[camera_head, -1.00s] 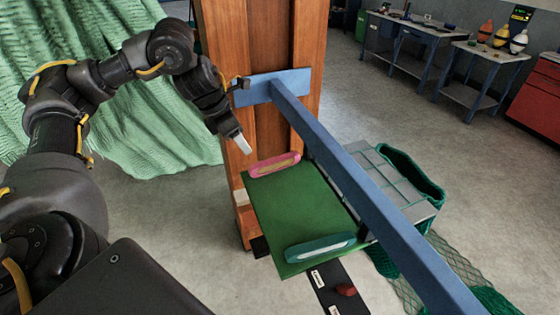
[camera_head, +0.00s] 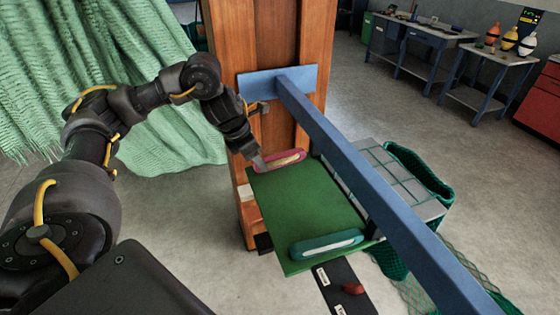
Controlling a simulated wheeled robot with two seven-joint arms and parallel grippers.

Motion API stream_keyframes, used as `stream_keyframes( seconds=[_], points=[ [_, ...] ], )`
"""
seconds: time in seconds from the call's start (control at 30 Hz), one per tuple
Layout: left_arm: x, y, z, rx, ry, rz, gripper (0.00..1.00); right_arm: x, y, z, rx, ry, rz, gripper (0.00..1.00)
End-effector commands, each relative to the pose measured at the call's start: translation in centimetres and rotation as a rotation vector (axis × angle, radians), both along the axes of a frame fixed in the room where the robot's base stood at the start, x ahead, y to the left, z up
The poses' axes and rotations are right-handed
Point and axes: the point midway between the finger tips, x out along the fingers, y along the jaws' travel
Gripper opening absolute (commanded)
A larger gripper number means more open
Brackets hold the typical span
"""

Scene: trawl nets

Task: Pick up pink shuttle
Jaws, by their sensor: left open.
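The pink shuttle (camera_head: 285,160) lies at the far edge of the green board (camera_head: 305,207), close to the wooden post. My left gripper (camera_head: 259,163) is open at the shuttle's left end, with its fingertips at or just above it. I cannot tell whether they touch it. The fingers hide part of that end. My right gripper is not in view.
A teal shuttle (camera_head: 327,244) lies at the board's near edge. A blue beam (camera_head: 375,185) runs from the wooden post (camera_head: 287,45) along the board's right side. A grey gridded tray (camera_head: 385,175) with green netting stands beyond it. Green net hangs at left.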

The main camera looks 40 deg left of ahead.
Motion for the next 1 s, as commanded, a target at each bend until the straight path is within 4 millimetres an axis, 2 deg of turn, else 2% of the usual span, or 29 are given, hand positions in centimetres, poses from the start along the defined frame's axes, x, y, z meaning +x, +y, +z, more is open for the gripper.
stream_keyframes(
  seconds=[0.1, 0.37, 0.7, 1.0],
  points=[
    [0.25, -0.15, -0.78, 0.000, 0.000, 0.001, 0.45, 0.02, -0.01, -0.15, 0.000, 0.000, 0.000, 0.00],
    [0.32, -0.15, -0.83, 0.000, -0.001, 0.000, 0.45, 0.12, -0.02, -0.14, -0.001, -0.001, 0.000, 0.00],
    [0.31, -0.16, -0.83, 0.000, -0.001, 0.000, 0.01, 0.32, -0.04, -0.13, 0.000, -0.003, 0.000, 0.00],
    [0.32, -0.15, -0.73, 0.000, -0.001, 0.000, 0.00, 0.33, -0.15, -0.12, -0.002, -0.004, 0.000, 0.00]
  ],
)
